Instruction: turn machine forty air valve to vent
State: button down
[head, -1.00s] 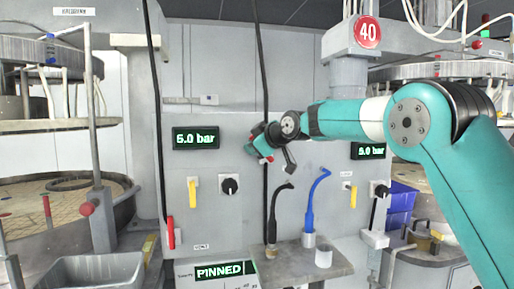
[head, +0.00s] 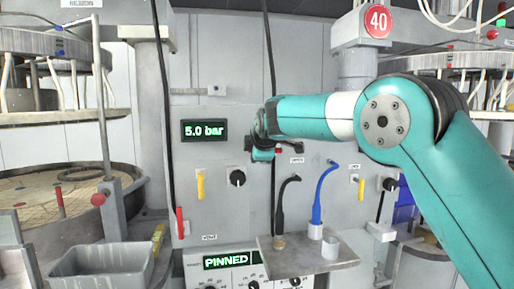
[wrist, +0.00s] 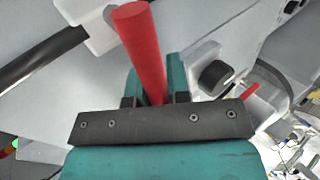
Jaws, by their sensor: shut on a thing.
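A red valve handle (wrist: 143,50) stands between the fingers of my gripper (wrist: 155,85) in the wrist view, and the fingers are shut on it. In the head view my gripper (head: 262,153) is in front of the grey panel, left of the 40 sign (head: 377,20). A small red piece (head: 279,150) shows beside it, lying about level. The wrist and fingers hide most of this handle, and I cannot read its exact setting. A small label (head: 297,160) just right of it is too small to read.
Another red handle (head: 180,223) hangs on the left by a VENT label (head: 209,237). A black knob (head: 237,178), yellow lever (head: 200,186), black hose (head: 282,205) and blue hose (head: 322,195) are near. A grey shelf (head: 345,258) juts out below. The display (head: 204,130) reads 5.0 bar.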

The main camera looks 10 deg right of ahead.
jog(key=shift+f, duration=0.15)
jog(key=shift+n+h, duration=0.3)
jog(key=c, duration=1.4)
grip_release()
jog(key=shift+o, duration=0.2)
jog(key=b+v, duration=0.4)
jog(key=v, duration=1.3)
jog(key=shift+s, duration=0.15)
jog(key=shift+d, duration=0.1)
